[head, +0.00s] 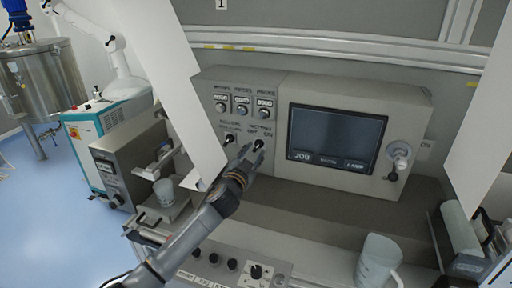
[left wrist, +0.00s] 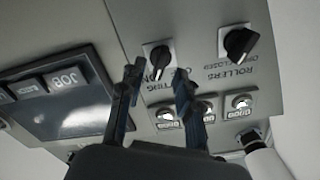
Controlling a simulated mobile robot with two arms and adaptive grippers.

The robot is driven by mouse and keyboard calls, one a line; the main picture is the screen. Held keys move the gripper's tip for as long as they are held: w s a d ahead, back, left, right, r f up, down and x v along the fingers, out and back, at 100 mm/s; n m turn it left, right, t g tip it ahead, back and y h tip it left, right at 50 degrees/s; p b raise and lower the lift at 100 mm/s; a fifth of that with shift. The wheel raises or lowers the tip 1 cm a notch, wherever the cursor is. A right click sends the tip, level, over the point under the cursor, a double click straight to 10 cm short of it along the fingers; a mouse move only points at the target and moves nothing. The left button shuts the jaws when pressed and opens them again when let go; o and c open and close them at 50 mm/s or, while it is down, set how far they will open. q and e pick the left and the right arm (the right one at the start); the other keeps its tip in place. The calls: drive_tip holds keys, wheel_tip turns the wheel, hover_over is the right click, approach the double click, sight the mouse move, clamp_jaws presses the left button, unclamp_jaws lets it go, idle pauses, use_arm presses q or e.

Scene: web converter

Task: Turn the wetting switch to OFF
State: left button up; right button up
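The wetting switch (head: 258,144) is a black rotary knob on the grey console, under the printed words WETTING, OFF and ON. It also shows in the left wrist view (left wrist: 159,58), where the panel appears upside down; I cannot tell for certain which mark it points to. My left gripper (head: 246,154) is just in front of and below the knob. Its two dark fingers (left wrist: 157,72) are apart in the left wrist view, with the knob seen in the gap between them. I cannot tell whether they touch it. My right gripper is not in view.
The similar rollers switch (head: 230,138) sits left of the wetting switch; it also shows in the wrist view (left wrist: 240,42). A screen (head: 337,135) is to the right, counters (head: 243,109) above. A white sheet (head: 180,90) hangs at left. A clear jug (head: 378,262) stands lower right.

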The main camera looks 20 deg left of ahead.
sight(258, 146)
use_arm(q)
drive_tip(key=shift+w+d, duration=0.1)
drive_tip(key=shift+w, duration=1.3)
drive_tip(key=shift+s, duration=0.1)
clamp_jaws()
